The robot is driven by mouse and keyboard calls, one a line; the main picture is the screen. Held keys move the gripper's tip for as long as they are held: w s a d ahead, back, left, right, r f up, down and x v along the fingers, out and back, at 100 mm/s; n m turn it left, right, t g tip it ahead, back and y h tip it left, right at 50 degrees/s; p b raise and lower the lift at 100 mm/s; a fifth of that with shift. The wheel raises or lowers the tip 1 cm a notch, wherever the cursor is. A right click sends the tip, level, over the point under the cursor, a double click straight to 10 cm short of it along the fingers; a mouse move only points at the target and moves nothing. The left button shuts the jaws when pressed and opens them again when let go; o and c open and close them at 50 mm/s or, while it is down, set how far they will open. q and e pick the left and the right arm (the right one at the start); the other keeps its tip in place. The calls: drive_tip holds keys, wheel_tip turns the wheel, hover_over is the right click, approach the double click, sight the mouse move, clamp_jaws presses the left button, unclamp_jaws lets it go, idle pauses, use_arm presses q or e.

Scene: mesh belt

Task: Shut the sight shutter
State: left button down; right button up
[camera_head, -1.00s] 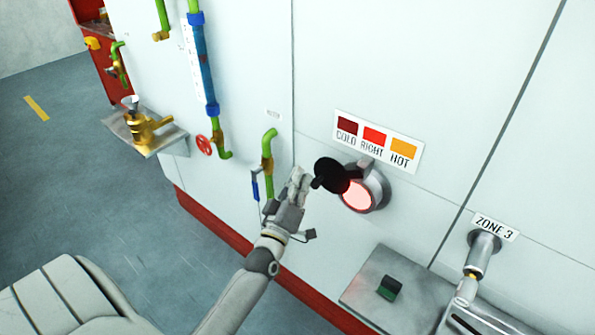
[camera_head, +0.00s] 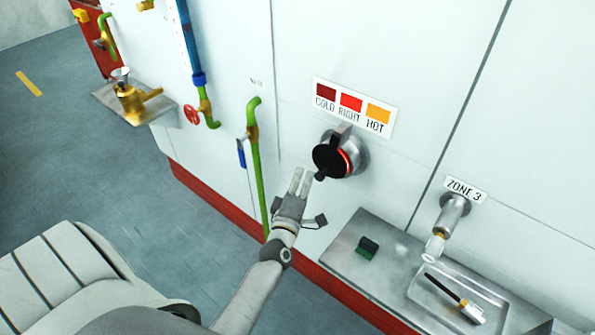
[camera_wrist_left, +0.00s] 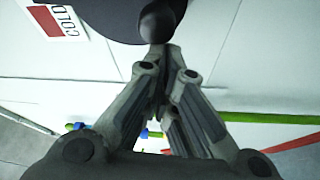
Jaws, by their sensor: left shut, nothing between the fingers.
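The sight shutter, a round black disc (camera_head: 328,160), covers most of the sight port (camera_head: 356,150) on the pale wall. A thin glowing red crescent shows at the disc's right edge. The shutter's black knob (camera_head: 320,176) sticks out at its lower left. My left gripper (camera_head: 299,180) is shut and empty, just left of and below the knob. In the left wrist view, the closed fingertips (camera_wrist_left: 165,58) are right by the knob (camera_wrist_left: 158,22), and the dark disc fills the top. I cannot tell whether they touch. My right gripper is not in view.
A green pipe (camera_head: 256,165) with a blue-handled valve runs down the wall left of my gripper. A metal nozzle (camera_head: 452,212) sticks out under the ZONE 3 label.

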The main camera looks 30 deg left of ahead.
use_arm(q)
drive_tip(key=shift+s+d+f, duration=0.1)
drive_tip(key=shift+d+f, duration=0.2)
drive_tip(key=shift+d, duration=0.5)
drive_tip(key=shift+f, duration=0.1)
